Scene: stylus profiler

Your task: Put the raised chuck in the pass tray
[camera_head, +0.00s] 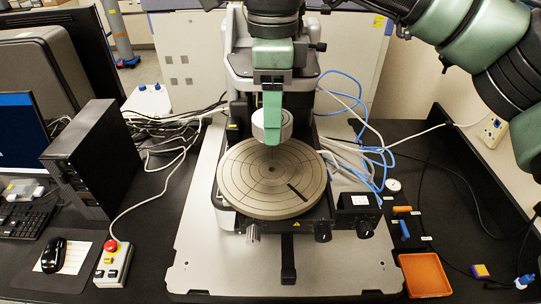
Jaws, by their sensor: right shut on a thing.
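My right gripper (272,108) comes down from the top middle with a green finger in front. It is shut on a pale grey, short round piece (259,125), which looks like the raised chuck. The piece is over the back part of the profiler's large round stage (250,190); the finger hides its middle, and I cannot tell whether it touches the stage. An orange tray (425,274) lies empty at the front right; I see no readable label on it, so I cannot tell whether it is the pass tray. My left gripper is not in view.
The profiler's grey base plate (205,265) fills the middle. Right of it lie an orange piece (402,209), a blue piece (404,229), a small white round item (394,185) and blue cables (372,150). Left are a black box (92,160), mouse (53,255) and emergency-stop box (114,265).

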